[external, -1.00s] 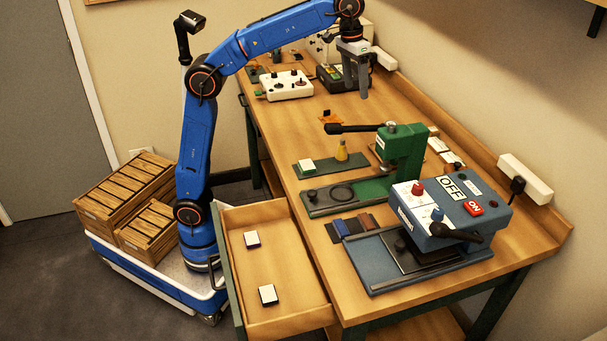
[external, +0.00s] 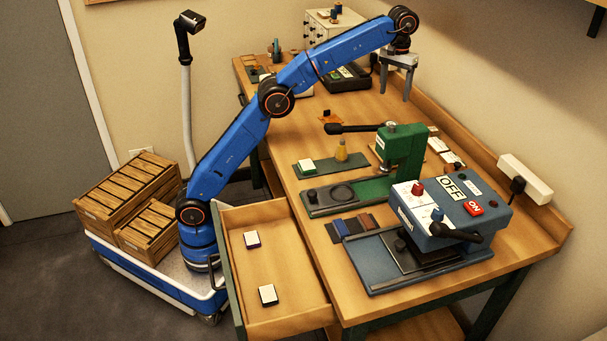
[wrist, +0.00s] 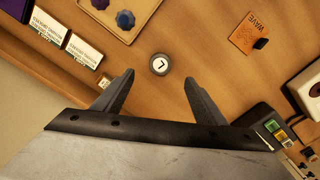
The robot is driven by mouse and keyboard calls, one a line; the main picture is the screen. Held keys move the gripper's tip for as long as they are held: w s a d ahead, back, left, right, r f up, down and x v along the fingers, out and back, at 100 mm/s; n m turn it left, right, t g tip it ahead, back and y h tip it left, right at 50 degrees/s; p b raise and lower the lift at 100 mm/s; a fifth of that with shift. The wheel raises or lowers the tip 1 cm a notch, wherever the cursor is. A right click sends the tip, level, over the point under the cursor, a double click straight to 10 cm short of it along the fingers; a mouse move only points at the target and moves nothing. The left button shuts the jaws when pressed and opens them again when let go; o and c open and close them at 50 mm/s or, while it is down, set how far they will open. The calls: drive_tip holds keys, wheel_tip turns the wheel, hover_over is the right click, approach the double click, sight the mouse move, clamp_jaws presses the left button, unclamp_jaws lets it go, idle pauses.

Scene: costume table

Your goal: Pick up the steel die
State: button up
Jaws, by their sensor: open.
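A small round steel piece with a pale top and a dark mark, which looks like the steel die (wrist: 160,65), stands on the wooden table in the wrist view. It lies just beyond the fingertips, roughly centred between them. My gripper (wrist: 159,77) is open and empty, its two grey fingers spread apart. In the external view my gripper (external: 395,93) points down over the far part of the table, near the wall side. I cannot make out the die in the external view.
An orange card (wrist: 243,34) with a black piece lies right of the die. A tray with blue knobs (wrist: 145,8) and white labelled boxes (wrist: 84,51) lie left. A dark device (wrist: 262,122) is near the right finger. The green press (external: 403,150) stands nearer the camera.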

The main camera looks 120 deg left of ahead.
drive_tip(key=shift+a+f, duration=0.2)
drive_tip(key=shift+f, duration=2)
drive_tip(key=shift+a+f, duration=0.15)
drive_tip(key=shift+f, duration=2.05)
drive_tip(key=shift+a+f, duration=0.2)
drive_tip(key=shift+f, duration=2)
drive_tip(key=shift+w, duration=0.1)
drive_tip(key=c, duration=1.4)
drive_tip(key=shift+o, duration=0.2)
drive_tip(key=shift+r, duration=0.15)
